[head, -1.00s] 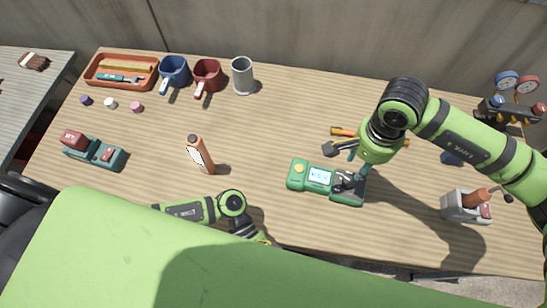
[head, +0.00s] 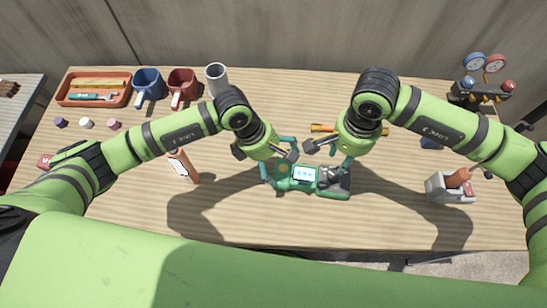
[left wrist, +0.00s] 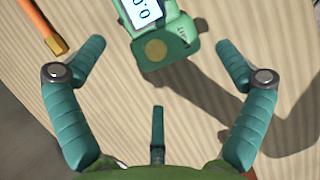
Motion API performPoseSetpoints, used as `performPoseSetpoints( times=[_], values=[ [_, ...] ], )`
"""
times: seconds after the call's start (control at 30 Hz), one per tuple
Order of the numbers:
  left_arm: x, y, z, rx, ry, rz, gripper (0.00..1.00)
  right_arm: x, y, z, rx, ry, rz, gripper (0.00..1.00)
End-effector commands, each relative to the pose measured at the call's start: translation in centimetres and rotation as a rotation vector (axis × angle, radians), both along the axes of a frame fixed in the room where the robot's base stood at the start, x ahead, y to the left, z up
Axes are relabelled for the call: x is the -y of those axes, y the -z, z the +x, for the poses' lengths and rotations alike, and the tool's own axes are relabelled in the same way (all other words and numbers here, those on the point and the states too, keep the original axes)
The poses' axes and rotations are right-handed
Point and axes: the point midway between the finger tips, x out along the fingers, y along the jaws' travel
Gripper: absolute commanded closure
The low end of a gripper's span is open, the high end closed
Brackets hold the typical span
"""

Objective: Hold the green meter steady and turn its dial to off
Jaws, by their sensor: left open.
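The green meter (head: 306,186) lies on the wooden table, its lit screen facing up. Its dark dial section (head: 331,178) is at the right end. In the left wrist view the meter's end (left wrist: 178,45), with a round yellow-brown button, shows between my left fingertips. My left gripper (head: 276,160) is open at the meter's left end, one finger on each side, with clear gaps in the left wrist view. My right gripper (head: 345,165) points down at the dial section. Its fingers are small and partly hidden, so I cannot tell its opening or contact.
An orange-brown cylinder (head: 183,166) stands left of the meter. An orange-handled tool (head: 322,128) lies behind it. A grey block with an orange handle (head: 450,188) sits to the right, gauges (head: 483,66) at back right. Mugs (head: 148,84) and a tray (head: 72,88) are at back left.

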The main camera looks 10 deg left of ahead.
Motion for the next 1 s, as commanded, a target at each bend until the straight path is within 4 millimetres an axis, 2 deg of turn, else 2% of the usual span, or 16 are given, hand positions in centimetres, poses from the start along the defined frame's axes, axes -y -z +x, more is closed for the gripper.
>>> performPoseSetpoints(
  times=[0.1,0.33,0.5,0.73,0.77,0.8,0.87,0.9,0.93,1.0],
  values=[
    [0.8,1.8,-0.2,-0.007,0.002,-0.001,0.0,0.0,0.0,0.0,0.0,0.0,0.0,0.61],
    [1.9,4.6,-0.2,-0.006,0.001,0.0,0.0,0.0,0.0,0.0,0.0,0.0,0.0,0.61],
    [2.2,5.4,-0.2,-0.004,0.003,0.0,0.0,0.0,0.0,0.0,0.0,0.0,0.0,0.61],
    [2.3,5.5,-0.2,-0.004,0.004,0.0,0.0,0.0,0.0,0.0,0.0,0.0,0.0,0.61],
    [2.3,5.5,-0.2,-0.004,0.004,0.0,0.04,0.0,0.0,0.0,0.0,0.0,0.0,0.61],
    [2.3,5.5,-0.2,-0.004,0.004,0.0,0.2,0.0,0.0,0.0,0.0,0.0,0.0,0.61],
    [2.3,5.5,-0.2,-0.004,0.003,0.0,0.44,0.0,0.0,0.0,0.0,0.0,0.0,0.61],
    [2.3,5.5,-0.2,-0.004,0.003,0.0,0.6,0.0,0.0,0.0,0.0,0.0,0.0,0.61],
    [2.2,5.6,-0.2,-0.005,0.003,0.0,0.7,0.0,0.0,0.0,0.0,0.0,0.0,0.61],
    [2.2,5.6,-0.2,-0.005,0.003,0.001,0.7,0.0,0.0,0.0,0.0,0.0,0.0,0.61]
  ],
)
